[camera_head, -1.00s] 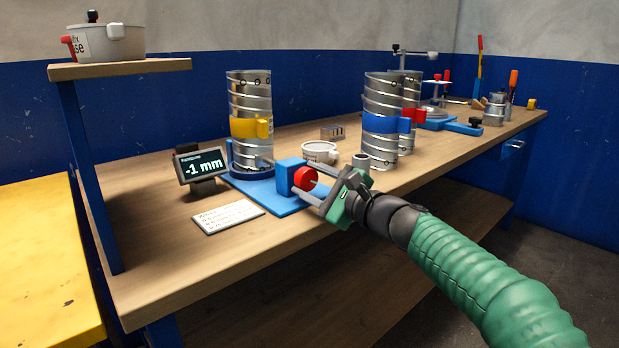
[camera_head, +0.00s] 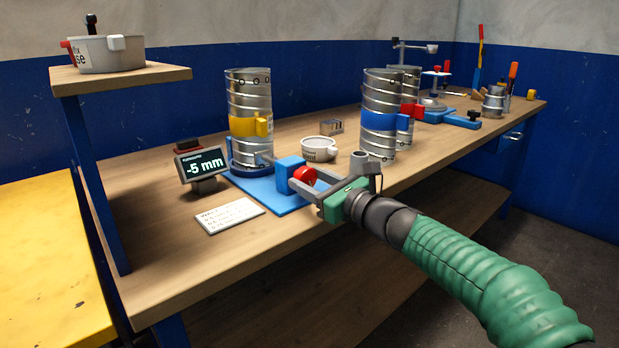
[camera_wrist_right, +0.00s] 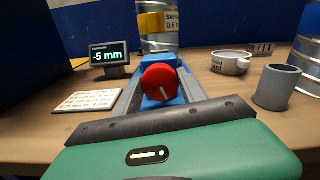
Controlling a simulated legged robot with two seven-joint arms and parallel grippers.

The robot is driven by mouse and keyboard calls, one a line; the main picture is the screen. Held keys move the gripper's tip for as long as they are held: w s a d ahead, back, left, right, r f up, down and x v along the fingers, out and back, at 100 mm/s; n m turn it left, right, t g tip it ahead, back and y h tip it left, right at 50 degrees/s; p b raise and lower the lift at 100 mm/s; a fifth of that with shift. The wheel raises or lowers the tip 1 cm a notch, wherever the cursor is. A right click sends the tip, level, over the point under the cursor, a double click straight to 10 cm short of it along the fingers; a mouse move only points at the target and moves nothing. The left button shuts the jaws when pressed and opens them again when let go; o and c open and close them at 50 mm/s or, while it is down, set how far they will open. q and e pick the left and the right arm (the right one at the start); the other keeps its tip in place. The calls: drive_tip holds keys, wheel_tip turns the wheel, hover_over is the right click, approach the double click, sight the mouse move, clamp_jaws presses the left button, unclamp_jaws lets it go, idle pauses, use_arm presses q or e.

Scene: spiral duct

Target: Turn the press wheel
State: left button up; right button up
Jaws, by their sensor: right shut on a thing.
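The red press wheel (camera_head: 304,177) sits on the front of the blue press (camera_head: 287,170) on the bench. It also shows in the right wrist view (camera_wrist_right: 159,80), with a white mark pointing down and slightly right. My right gripper (camera_head: 308,184) is shut on the wheel, one finger on each side of it. A duct piece with a yellow clamp (camera_head: 248,127) stands upright in the press's round base. The display (camera_head: 202,165) left of the press reads -5 mm. My left gripper is not in view.
A white instruction card (camera_head: 230,215) lies in front of the display. A white cup (camera_head: 319,149) and a grey cup (camera_wrist_right: 278,88) stand right of the press.

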drive_tip(key=shift+f, duration=0.45)
drive_tip(key=o, duration=1.4)
drive_tip(key=shift+d, duration=0.1)
drive_tip(key=shift+c, duration=0.2)
drive_tip(key=shift+r, duration=0.2)
drive_tip(key=shift+s, duration=0.1)
drive_tip(key=p+v, duration=0.2)
drive_tip(key=v, duration=1.4)
drive_tip(key=shift+s+d+p, duration=0.25)
drive_tip(key=shift+p, duration=0.15)
